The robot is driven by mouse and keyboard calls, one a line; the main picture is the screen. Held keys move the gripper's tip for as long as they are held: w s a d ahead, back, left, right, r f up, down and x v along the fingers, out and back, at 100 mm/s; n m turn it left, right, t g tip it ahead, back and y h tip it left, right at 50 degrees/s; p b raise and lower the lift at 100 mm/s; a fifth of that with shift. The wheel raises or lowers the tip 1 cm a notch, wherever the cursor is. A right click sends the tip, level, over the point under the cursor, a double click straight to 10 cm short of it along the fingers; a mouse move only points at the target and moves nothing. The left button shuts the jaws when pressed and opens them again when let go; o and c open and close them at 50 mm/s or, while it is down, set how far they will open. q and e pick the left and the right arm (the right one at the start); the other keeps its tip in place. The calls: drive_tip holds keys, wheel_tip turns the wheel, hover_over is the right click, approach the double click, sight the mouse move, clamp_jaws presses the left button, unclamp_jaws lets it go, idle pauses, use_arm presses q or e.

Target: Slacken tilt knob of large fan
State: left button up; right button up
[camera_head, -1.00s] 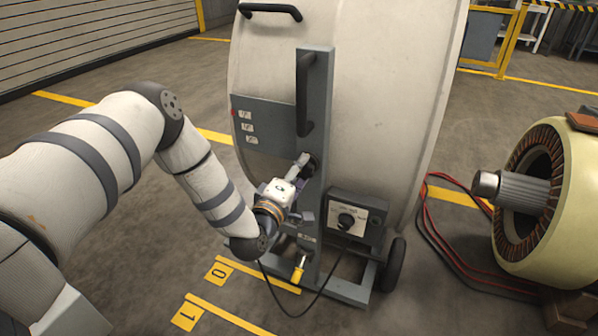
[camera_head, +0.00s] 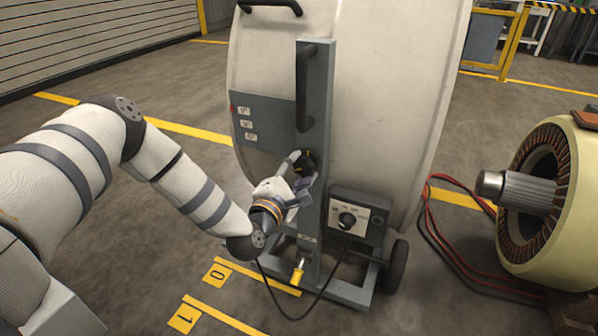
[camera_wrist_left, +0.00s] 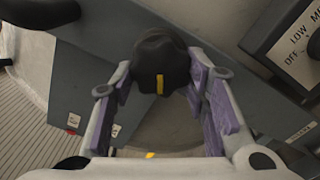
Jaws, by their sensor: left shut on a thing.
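The large fan (camera_head: 385,90) is a pale drum on a grey wheeled stand with an upright post (camera_head: 318,110). Its tilt knob (camera_head: 309,161) is black and sits on the post below a dark vertical handle. In the left wrist view the knob (camera_wrist_left: 160,55) shows a yellow stripe pointing along the view's vertical. My left gripper (camera_head: 302,174) reaches it from the lower left. In the wrist view its purple-padded fingers (camera_wrist_left: 160,80) stand on both sides of the knob and are shut on it. Part of the knob is hidden by the fingers in the head view. My right gripper is not in view.
A control box (camera_head: 355,215) with a dial sits just right of the post. A yellow-tipped part (camera_head: 298,272) and a black cable hang low in front. A motor-like rotor unit (camera_head: 560,200) with red and black cables stands at the right. Open floor lies left.

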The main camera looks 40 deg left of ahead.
use_arm(q)
drive_tip(key=shift+d, duration=0.1)
idle(0.3)
drive_tip(key=o, duration=1.1)
drive_tip(key=shift+o, duration=0.2)
drive_tip(key=v, duration=1.2)
